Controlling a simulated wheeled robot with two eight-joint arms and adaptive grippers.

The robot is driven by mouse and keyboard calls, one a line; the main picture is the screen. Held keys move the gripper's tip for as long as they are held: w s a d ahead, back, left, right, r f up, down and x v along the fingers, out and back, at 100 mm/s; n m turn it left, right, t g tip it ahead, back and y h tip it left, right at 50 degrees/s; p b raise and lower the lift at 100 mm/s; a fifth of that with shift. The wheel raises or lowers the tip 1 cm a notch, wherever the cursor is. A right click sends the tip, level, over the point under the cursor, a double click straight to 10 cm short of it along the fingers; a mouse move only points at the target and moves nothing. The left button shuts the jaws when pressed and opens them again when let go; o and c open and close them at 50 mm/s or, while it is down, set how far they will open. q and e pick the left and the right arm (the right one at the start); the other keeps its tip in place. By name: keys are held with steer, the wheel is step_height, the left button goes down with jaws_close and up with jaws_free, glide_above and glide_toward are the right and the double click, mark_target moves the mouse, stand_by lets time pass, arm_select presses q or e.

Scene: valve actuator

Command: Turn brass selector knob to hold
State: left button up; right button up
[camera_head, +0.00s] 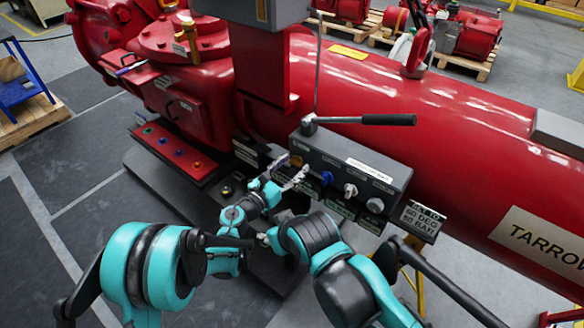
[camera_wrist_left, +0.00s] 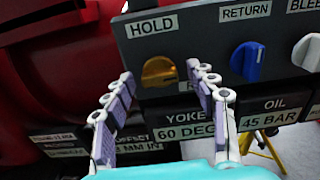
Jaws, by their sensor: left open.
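The brass selector knob (camera_wrist_left: 160,71) is on a dark control panel (camera_wrist_left: 200,45) in the left wrist view. A HOLD label (camera_wrist_left: 150,25) is above it. A label below it is mostly hidden by a finger. My left gripper (camera_wrist_left: 161,82) is open, its two pale fingers with purple pads on either side of the knob's lower part; I cannot tell whether they touch it. In the head view my left gripper (camera_head: 293,168) is at the left end of the panel and largely hides the knob. My right arm (camera_head: 315,240) is bent low beside the left; its gripper is unclear.
A blue knob (camera_wrist_left: 247,62) under RETURN and a silver knob (camera_wrist_left: 308,52) under BLEED are to the right. A lever with a black handle (camera_head: 388,119) extends above the panel. The large red actuator body (camera_head: 450,120) is behind. Label plates hang below the panel.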

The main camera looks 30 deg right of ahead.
arm_select(q)
steer(key=c, duration=1.2)
steer(key=shift+o, duration=0.2)
steer(key=shift+n, duration=0.4)
steer(key=n+b, duration=0.1)
steer(key=n, duration=0.2)
steer(key=n+b, duration=0.1)
steer(key=n, duration=0.3)
steer(key=shift+b, duration=0.3)
steer(key=n+b, duration=0.1)
steer(key=n, duration=0.4)
steer(key=shift+n, duration=1.8)
